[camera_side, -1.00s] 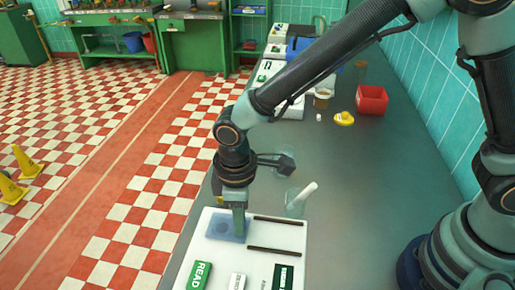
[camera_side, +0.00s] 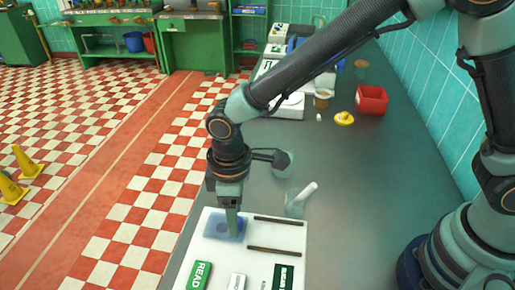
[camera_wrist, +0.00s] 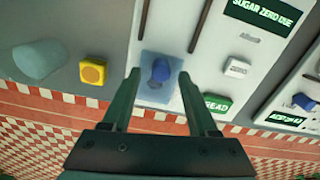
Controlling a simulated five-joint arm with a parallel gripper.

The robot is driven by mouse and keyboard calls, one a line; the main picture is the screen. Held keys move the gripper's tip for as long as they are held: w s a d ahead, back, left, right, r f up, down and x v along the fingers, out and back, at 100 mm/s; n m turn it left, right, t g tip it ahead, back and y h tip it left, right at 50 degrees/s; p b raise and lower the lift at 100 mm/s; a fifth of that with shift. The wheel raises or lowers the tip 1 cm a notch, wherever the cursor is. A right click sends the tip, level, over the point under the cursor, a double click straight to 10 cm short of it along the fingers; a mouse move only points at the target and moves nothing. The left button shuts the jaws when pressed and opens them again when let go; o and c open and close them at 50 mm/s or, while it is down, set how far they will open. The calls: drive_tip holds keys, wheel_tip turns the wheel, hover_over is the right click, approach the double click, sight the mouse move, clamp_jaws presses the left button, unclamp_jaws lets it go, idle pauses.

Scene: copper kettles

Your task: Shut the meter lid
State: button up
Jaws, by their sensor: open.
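The white meter panel (camera_side: 215,262) lies flat at the front of the grey counter, with a green READ label (camera_side: 198,274) on it. A translucent blue square piece (camera_side: 212,226), perhaps the lid, is near its left edge. In the wrist view the blue piece (camera_wrist: 150,92) has a darker blue rounded shape (camera_wrist: 161,70) on or under it. Its hinge and angle cannot be made out. My gripper (camera_side: 232,233) points down at the blue piece, partly covering it. In the wrist view my gripper (camera_wrist: 159,75) is open, its fingers on either side of the piece, nothing held.
A clear vessel with a white rod (camera_side: 302,196) stands just behind the panel. A red bin (camera_side: 371,100) and a yellow object (camera_side: 344,118) are farther back. A yellow block (camera_wrist: 93,72) is beside the panel in the wrist view. The counter's middle is clear.

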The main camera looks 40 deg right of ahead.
wheel_tip(320, 180, up, 11)
idle(0.4)
drive_tip(key=shift+r, duration=0.15)
drive_tip(key=s+d+r+m+t, duration=0.1)
drive_tip(key=d+r+m+t, duration=0.1)
drive_tip(key=d, duration=0.7)
drive_tip(key=s+d+r+m+t, duration=0.1)
drive_tip(key=d+r+m, duration=0.1)
drive_tip(key=d+m, duration=0.3)
drive_tip(key=s+d+r+m+t, duration=0.1)
drive_tip(key=d+r+m+t, duration=0.1)
drive_tip(key=d, duration=1.1)
drive_tip(key=shift+s+r+m+t, duration=0.3)
drive_tip(key=shift+s+r+m, duration=0.05)
drive_tip(key=shift+m, duration=0.55)
drive_tip(key=shift+d, duration=0.1)
